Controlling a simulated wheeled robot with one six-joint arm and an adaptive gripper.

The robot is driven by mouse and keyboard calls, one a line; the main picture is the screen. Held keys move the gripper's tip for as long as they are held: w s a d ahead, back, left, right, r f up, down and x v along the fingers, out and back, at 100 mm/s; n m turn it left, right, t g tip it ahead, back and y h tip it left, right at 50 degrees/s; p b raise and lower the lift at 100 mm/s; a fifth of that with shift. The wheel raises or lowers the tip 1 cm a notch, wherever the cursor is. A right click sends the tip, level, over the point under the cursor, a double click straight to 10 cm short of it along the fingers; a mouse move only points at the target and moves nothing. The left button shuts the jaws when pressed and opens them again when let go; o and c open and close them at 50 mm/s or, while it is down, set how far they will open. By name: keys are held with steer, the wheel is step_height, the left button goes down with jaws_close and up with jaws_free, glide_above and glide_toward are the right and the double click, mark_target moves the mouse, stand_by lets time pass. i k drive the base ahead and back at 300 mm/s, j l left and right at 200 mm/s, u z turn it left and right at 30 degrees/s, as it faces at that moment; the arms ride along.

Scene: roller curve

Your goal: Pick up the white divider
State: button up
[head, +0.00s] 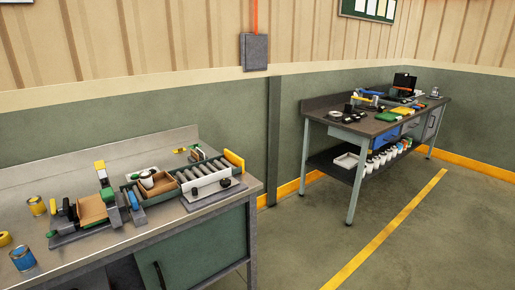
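I cannot pick out the white divider for certain. A small white piece (147,173) shows behind an open cardboard box (160,186) on the left bench, but its shape is too small to tell. A roller conveyor (215,187) with a pale front side and a yellow end piece (234,158) stands to the right of that box. My gripper is not in this view.
The left metal bench (105,262) also bears a second cardboard box (91,209), a yellow can (37,205) and a blue can (22,259). A farther workbench (349,128) holds tools, with a white tray (346,161) and bottles below. Open floor (310,235) lies right.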

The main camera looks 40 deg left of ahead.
mark_target(202, 153)
steer(key=i+u, duration=0.2)
steer(key=i, duration=0.2)
steer(key=i+l+u, duration=0.15)
steer(key=i, duration=0.3)
steer(key=i+l+u, duration=0.2)
steer(key=i, duration=0.2)
steer(key=i+l+u, duration=0.15)
steer(key=i, duration=0.25)
steer(key=i+l+u, duration=0.65)
